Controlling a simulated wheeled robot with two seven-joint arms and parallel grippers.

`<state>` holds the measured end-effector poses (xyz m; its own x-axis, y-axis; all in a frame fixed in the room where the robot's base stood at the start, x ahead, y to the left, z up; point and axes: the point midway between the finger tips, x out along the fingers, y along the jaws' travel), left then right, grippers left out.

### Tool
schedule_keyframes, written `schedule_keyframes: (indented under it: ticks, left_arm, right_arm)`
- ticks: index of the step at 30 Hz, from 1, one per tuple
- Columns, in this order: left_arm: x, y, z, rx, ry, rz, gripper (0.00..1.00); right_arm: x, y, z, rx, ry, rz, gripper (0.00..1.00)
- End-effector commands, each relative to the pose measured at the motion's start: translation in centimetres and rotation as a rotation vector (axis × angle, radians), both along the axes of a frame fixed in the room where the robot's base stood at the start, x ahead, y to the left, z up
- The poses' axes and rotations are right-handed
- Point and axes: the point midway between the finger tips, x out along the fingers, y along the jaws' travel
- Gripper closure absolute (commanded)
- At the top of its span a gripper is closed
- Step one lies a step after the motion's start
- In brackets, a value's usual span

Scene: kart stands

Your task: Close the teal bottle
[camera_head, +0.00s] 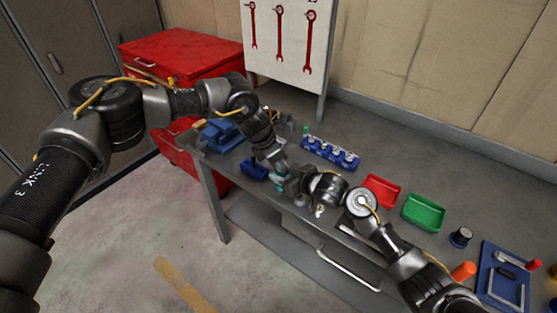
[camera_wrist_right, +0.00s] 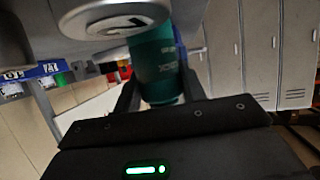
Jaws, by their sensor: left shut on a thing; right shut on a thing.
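The teal bottle (camera_wrist_right: 157,62) fills the middle of the right wrist view, between the two dark fingers of my right gripper (camera_wrist_right: 158,92), which is shut on it. In the head view only small teal patches of the bottle (camera_head: 280,187) show between my two hands, over the bench's front edge. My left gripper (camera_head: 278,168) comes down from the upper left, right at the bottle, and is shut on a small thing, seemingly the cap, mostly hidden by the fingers. My right gripper (camera_head: 291,184) reaches in from the right. Whether cap and bottle touch is not clear.
On the bench stand a blue rack (camera_head: 330,152) with several pale pieces, a red tray (camera_head: 381,191), a green tray (camera_head: 424,213) and a blue bin (camera_head: 254,170). A dark round container (camera_head: 460,237) and a blue tool tray (camera_head: 503,276) lie right. Tools hang on a white board (camera_head: 285,70).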

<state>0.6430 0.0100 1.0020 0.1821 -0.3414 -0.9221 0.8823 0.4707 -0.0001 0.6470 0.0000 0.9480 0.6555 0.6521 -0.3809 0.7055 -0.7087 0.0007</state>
Motion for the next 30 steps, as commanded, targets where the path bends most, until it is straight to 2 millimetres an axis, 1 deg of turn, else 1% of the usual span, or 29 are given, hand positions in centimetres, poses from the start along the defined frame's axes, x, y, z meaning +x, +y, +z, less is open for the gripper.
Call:
schedule_keyframes:
  ticks: [1, 2, 5, 12, 15, 18, 23, 30]
  left_arm:
    - [0.1, 0.0, 0.0, 0.001, 0.0, -0.011, 0.92]
    - [0.1, 0.0, 0.0, 0.002, 0.0, -0.028, 0.92]
    - [0.3, 0.0, 0.0, 0.006, 0.002, -0.157, 0.92]
    - [0.8, -0.1, -0.3, 0.012, 0.0, -0.706, 0.92]
    - [1.0, -0.2, -0.4, 0.008, -0.007, -0.889, 0.92]
    - [1.2, -0.3, -0.4, 0.002, -0.01, -1.013, 0.92]
    - [1.0, -0.2, -0.1, 0.003, -0.005, -1.123, 0.92]
    - [1.0, -0.3, 0.0, 0.0, -0.002, -1.137, 0.92]
  right_arm:
    - [-0.2, 0.0, -0.6, -0.008, 0.011, 0.002, 1.0]
    - [-0.2, 0.0, -0.6, -0.008, 0.011, 0.002, 1.0]
    - [-0.2, 0.0, -0.6, -0.008, 0.011, 0.002, 1.0]
    - [-0.3, 0.0, -0.7, -0.008, 0.01, 0.003, 1.0]
    - [-0.3, 0.0, -0.7, -0.008, 0.01, 0.003, 1.0]
    - [-0.3, 0.0, -0.6, -0.009, 0.01, 0.004, 1.0]
    - [-0.3, 0.1, -0.6, -0.008, 0.009, 0.005, 1.0]
    - [-0.3, 0.1, -0.6, -0.008, 0.009, 0.005, 1.0]
